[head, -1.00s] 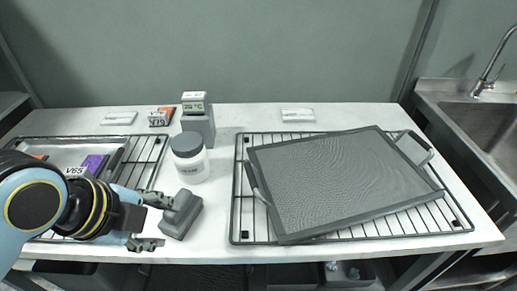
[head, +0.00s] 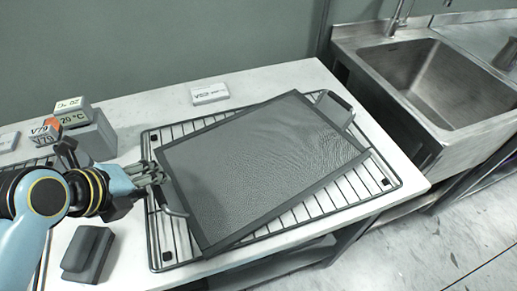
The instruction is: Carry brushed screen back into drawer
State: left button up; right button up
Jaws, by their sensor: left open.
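The screen (head: 262,160), a grey mesh panel in a dark frame, lies askew on a wire rack (head: 165,248) on the table. One grey handle (head: 175,210) is on its left edge, and another (head: 335,103) is on its far right end. My left gripper (head: 157,176) is open at the screen's left edge, close to the near handle. I cannot tell whether its fingers touch the handle or the frame. A grey brush-like block (head: 88,254) lies on the table below my left arm. My right gripper is not in view, and no drawer shows clearly.
A small display reading 20 °C (head: 72,117) sits on a grey block (head: 98,137) at the back left. A white label card (head: 210,94) lies behind the rack. A steel sink (head: 425,80) stands beyond the table's right edge. The floor at right is clear.

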pick_arm(q)
jog(key=x, duration=0.3)
jog(key=shift+w+d+f, duration=0.1)
jog(key=shift+w+f, duration=0.05)
jog(key=shift+f, duration=0.15)
jog(key=shift+w+f, duration=0.15)
jog(key=c, duration=0.9)
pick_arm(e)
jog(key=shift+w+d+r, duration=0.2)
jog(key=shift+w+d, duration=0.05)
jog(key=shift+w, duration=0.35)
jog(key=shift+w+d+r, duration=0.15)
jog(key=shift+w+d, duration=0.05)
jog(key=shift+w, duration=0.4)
